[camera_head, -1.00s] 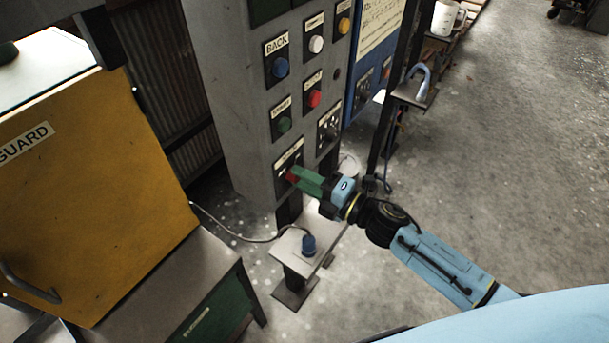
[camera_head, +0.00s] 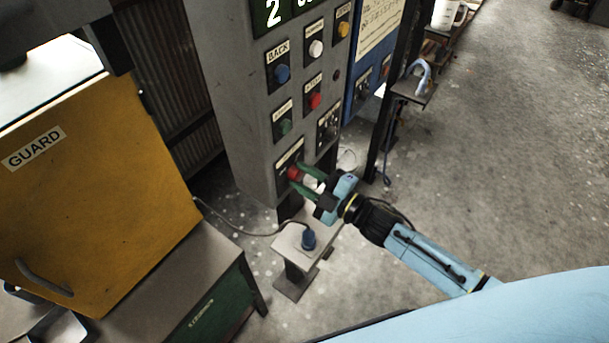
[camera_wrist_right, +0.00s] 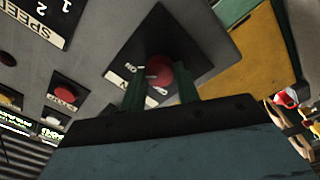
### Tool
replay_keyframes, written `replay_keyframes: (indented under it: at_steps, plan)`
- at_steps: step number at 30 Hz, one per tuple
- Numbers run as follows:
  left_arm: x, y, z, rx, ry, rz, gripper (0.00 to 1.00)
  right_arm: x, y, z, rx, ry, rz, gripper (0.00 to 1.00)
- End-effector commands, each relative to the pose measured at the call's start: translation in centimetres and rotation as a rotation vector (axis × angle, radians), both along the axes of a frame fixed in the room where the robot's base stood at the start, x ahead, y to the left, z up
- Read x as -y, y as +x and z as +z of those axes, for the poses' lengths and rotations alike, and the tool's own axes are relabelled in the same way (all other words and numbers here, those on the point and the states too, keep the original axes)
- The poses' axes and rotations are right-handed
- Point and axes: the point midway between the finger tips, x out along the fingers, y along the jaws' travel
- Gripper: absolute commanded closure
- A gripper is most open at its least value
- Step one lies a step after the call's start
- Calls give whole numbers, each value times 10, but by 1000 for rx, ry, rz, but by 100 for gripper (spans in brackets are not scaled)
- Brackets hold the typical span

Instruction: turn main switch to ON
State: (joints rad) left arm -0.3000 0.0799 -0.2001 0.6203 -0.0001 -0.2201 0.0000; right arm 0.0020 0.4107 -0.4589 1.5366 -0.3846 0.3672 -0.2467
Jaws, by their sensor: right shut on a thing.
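The main switch is a red knob (camera_head: 294,174) on a black plate, low on the grey control panel. In the right wrist view the red knob (camera_wrist_right: 159,70) sits between the two green fingers, with white labels beside it on the black plate (camera_wrist_right: 175,45). One label seems to read ON, seen turned over. My right gripper (camera_head: 305,181) is shut on the knob, one finger on each side of it. The fingers partly cover the plate, and I cannot tell which position the knob points to. My left gripper is not in view.
Above the switch, the grey panel (camera_head: 235,120) carries blue, white, yellow, green and red buttons and a dark selector plate (camera_head: 328,125). A yellow GUARD door (camera_head: 90,190) stands to the left. Open floor lies to the right.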

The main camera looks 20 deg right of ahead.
Motion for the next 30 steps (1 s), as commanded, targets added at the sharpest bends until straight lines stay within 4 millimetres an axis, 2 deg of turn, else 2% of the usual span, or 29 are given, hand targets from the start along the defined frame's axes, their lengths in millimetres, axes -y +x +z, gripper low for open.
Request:
replay_keyframes:
  at_steps: [16, 17, 21, 30]
  plan:
    - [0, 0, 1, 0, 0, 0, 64, 0, 0, 0, -14, 18, 0, 91]
    - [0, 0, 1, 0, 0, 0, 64, 0, 0, 0, -14, 18, 0, 65]
    - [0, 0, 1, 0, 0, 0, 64, 0, 0, 0, -13, 18, 0, 47]
    - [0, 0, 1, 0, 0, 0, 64, 1, -1, -1, -14, 16, 0, 47]
